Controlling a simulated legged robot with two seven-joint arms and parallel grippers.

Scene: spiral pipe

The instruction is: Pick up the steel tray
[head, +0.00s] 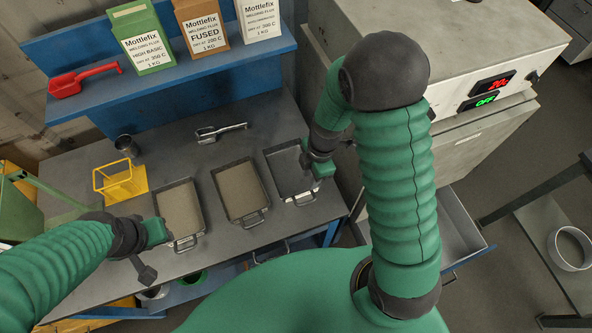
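Three shallow grey metal trays with end handles stand in a row on the workbench. The left tray (180,212) and the middle tray (240,190) hold a layer of tan powder. I cannot tell which one is the steel tray. My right gripper (312,168) is at the right edge of the right tray, its fingers small and partly hidden by its own wrist. My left gripper (153,250) is beside the left tray's lower left side. Whether either touches a tray is unclear.
A blue shelf (190,60) above the bench carries flux boxes and a red scoop (82,79). A metal scoop (219,133), a dark cup (126,146) and a yellow holder (119,180) stand behind the trays. An oven (450,50) with lit displays is at the right.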

